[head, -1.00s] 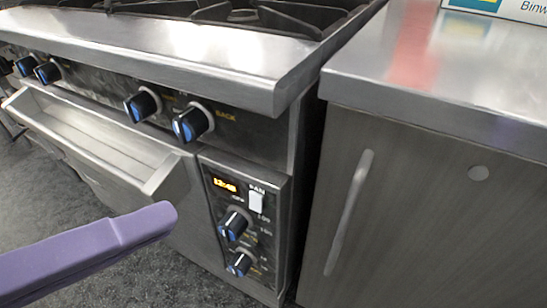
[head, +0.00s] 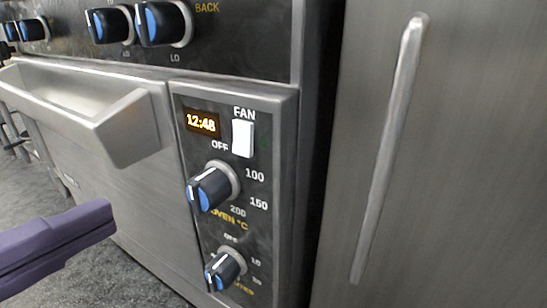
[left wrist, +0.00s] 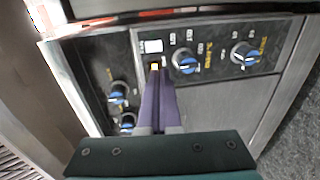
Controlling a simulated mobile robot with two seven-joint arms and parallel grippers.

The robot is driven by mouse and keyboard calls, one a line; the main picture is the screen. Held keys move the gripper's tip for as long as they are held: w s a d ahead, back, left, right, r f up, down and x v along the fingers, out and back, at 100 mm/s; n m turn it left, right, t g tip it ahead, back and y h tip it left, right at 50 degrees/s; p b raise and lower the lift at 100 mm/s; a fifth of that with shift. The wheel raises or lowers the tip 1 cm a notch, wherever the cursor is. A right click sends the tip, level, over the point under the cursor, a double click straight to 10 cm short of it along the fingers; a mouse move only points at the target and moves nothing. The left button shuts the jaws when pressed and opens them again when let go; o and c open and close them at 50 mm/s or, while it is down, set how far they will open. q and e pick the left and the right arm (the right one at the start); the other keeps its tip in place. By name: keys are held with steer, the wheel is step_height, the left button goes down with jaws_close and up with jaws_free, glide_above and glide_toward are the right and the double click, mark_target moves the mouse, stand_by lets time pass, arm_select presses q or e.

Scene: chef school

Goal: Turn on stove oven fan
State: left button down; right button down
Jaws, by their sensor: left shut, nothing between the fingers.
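The white FAN rocker switch (head: 243,138) sits at the top of the oven's black control panel (head: 268,200), right of the lit 12:48 display (head: 203,122). My left gripper (head: 108,214) shows as purple fingers at the left, lower than the switch and apart from the panel. In the left wrist view, the shut, empty purple fingers (left wrist: 160,70) point at the panel and cover part of the display. The white switch (left wrist: 153,46) shows just above their tips there. Whether the switch is on or off I cannot tell. My right gripper is not in view.
The oven knob (head: 212,188) and a lower knob (head: 225,269) are below the switch. Burner knobs (head: 165,22) line the stove front above. The oven handle (head: 125,125) juts out left of the panel. A cabinet with a long handle (head: 390,145) stands at right.

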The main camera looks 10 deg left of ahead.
arm_select(q)
steer(key=shift+w+r, duration=0.1)
steer(key=p, duration=0.3)
glide_toward(240, 152)
steer(key=x, duration=0.6)
steer(key=shift+b, duration=0.3)
steer(key=shift+w+d, duration=0.1)
steer(key=shift+w, duration=0.3)
